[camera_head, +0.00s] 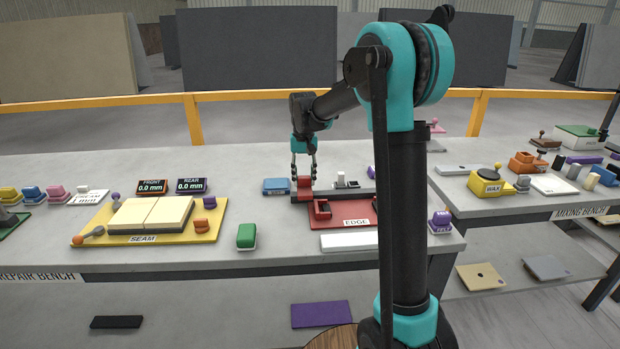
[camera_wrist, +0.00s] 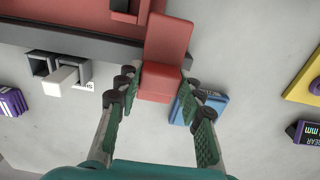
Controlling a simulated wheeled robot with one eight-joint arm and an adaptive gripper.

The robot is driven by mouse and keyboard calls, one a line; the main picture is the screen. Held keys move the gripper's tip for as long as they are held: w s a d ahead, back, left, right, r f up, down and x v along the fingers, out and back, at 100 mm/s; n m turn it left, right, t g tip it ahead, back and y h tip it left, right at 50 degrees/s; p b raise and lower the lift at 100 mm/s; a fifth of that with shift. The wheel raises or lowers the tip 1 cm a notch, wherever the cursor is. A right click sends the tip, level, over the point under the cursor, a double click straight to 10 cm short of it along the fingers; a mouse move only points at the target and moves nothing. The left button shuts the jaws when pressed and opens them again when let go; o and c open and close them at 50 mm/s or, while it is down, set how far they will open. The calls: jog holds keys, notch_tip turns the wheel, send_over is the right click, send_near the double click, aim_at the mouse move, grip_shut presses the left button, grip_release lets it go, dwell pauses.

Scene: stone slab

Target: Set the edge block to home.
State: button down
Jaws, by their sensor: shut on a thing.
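The red edge block (camera_head: 304,187) is at the left end of the dark rail (camera_head: 345,192), beside the back left of the red board (camera_head: 368,209) labelled EDGE. In the wrist view the edge block (camera_wrist: 166,55) has a tall part and a lower step, and it overlaps the dark rail (camera_wrist: 100,49). My gripper (camera_head: 304,172) points down over the block. In the wrist view my gripper (camera_wrist: 157,92) has a finger on each side of the lower step and is shut on it. Whether the block touches the rail is hard to tell.
A red open holder (camera_head: 322,209) stands on the board's left part. A blue block (camera_head: 276,186) lies just left of my gripper. A grey holder with a white piece (camera_head: 342,181) stands behind the rail. A white strip (camera_head: 349,241) lies in front; a green block (camera_head: 246,236) stands left.

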aim_at(304, 177)
jog(key=c, duration=1)
grip_release()
jog(key=shift+o, duration=0.2)
notch_tip(304, 177, up, 12)
